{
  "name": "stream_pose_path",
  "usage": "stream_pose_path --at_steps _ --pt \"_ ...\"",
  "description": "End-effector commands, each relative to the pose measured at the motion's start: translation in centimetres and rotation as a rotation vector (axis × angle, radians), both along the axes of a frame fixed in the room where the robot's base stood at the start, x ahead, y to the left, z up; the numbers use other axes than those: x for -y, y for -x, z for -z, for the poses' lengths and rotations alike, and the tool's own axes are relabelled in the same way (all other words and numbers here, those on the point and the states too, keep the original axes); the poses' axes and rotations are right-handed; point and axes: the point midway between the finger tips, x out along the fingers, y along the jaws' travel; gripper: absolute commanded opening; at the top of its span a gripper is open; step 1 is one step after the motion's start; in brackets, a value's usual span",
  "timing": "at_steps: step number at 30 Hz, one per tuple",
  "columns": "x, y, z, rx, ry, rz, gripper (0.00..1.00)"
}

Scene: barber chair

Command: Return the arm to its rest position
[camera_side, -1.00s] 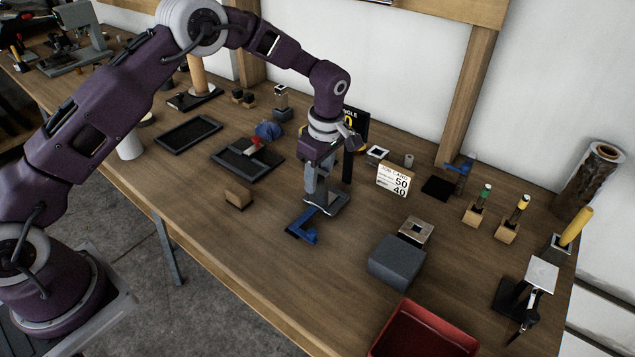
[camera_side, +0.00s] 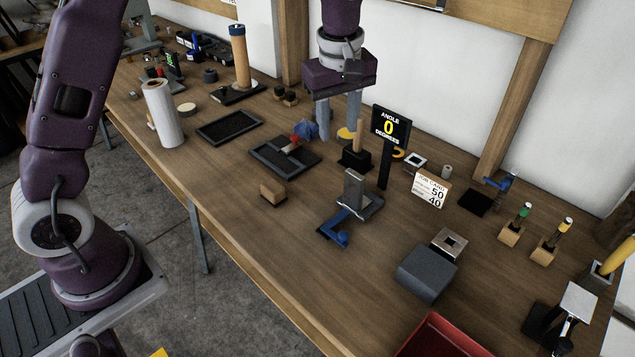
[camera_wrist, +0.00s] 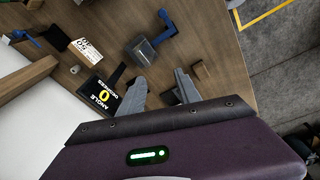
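My gripper (camera_side: 340,117) hangs above the back of the workbench in the side view, behind and above the black tray with the red-handled tool. Its two grey fingers point down, stand apart, and have nothing between them. In the wrist view my gripper (camera_wrist: 160,88) also shows two spread fingers with only the bench behind them. The grey block on a plate with the blue clamp (camera_side: 340,232) stands on the bench away from the fingers. The arm is raised, with its upper part out of the picture.
An angle display (camera_side: 389,127) reading 0 and a job card (camera_side: 430,190) stand right of my gripper. A paper roll (camera_side: 164,113) and an empty black tray (camera_side: 229,127) are to the left. A grey box (camera_side: 426,273) and red bin (camera_side: 440,337) are in front. The bench's front strip is mostly clear.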

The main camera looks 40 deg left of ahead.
Motion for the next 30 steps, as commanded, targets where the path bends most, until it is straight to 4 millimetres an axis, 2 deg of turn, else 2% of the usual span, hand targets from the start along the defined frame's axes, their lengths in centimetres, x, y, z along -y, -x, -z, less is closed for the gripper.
stream_pose_path --at_steps 1,3,5,6,9,12,13,15,18,30 --pt "-0.6 2.6 -3.4 0.036 -0.005 0.105 0.4" --pt "-1.2 6.9 -6.9 0.078 -0.022 0.281 0.4" --pt "-1.7 10.8 -9.1 0.117 -0.048 0.432 0.4" --pt "-1.9 13.5 -10.2 0.144 -0.069 0.531 0.4" --pt "-2.4 20.0 -11.0 0.203 -0.134 0.766 0.4" --pt "-2.5 24.9 -10.3 0.247 -0.203 0.955 0.4" --pt "-2.5 26.0 -9.9 0.256 -0.222 1.0 0.4" --pt "-2.5 27.9 -9.1 0.274 -0.257 1.081 0.4" --pt "-2.4 29.1 -8.4 0.284 -0.285 1.143 0.4" --pt "-2.4 29.3 -8.3 0.283 -0.29 1.156 0.4"
